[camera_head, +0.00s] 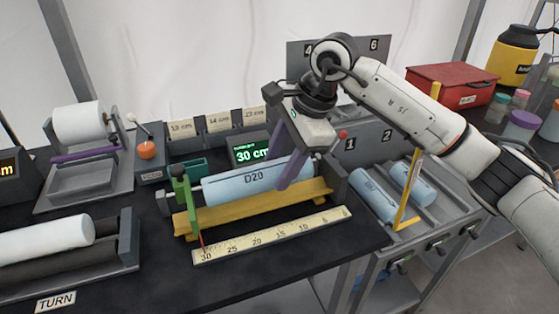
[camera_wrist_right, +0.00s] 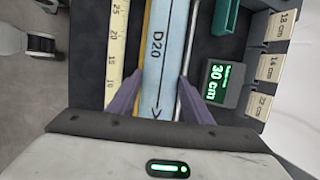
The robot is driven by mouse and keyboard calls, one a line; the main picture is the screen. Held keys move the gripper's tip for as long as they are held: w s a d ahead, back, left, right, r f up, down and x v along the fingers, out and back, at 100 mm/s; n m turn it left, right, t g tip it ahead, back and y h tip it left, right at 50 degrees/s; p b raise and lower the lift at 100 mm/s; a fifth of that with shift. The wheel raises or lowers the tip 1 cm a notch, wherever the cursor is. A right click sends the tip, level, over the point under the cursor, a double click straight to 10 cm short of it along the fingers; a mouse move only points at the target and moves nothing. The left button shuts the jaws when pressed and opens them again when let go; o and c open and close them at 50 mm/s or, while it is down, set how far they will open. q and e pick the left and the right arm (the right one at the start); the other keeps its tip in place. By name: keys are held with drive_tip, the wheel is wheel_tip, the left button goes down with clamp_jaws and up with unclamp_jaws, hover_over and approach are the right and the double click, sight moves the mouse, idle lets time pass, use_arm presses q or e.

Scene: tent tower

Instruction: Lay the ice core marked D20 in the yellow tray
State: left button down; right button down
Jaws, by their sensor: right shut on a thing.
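The ice core marked D20 (camera_head: 228,184) is a pale blue cylinder lying lengthwise over the yellow tray (camera_head: 255,206). Its D20 mark faces up, and it also shows in the wrist view (camera_wrist_right: 164,70) with an arrow below the mark. My right gripper (camera_head: 280,170) reaches down from above, with its purple fingers shut on the core toward its right half. I cannot tell whether the core's underside touches the tray. A green upright piece (camera_head: 183,195) stands at the tray's left end. My left gripper is not in view.
A ruler (camera_head: 270,237) lies in front of the tray. A display reading 30 cm (camera_head: 252,154) and cards marked in cm (camera_head: 219,122) stand behind. Two blue cores (camera_head: 373,195) lie in the rack at right. A white roll (camera_head: 45,238) lies on a stand at left.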

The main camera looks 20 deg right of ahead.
drive_tip(key=shift+f+b, duration=1.1)
drive_tip(key=shift+f, duration=0.9)
drive_tip(key=c, duration=0.8)
unclamp_jaws()
drive_tip(key=shift+c, duration=0.2)
drive_tip(key=shift+f, duration=0.1)
drive_tip(key=shift+f+b, duration=0.1)
drive_tip(key=shift+b, duration=0.2)
drive_tip(key=v, duration=1)
drive_tip(key=shift+s+d+r, duration=0.1)
drive_tip(key=shift+r, duration=0.15)
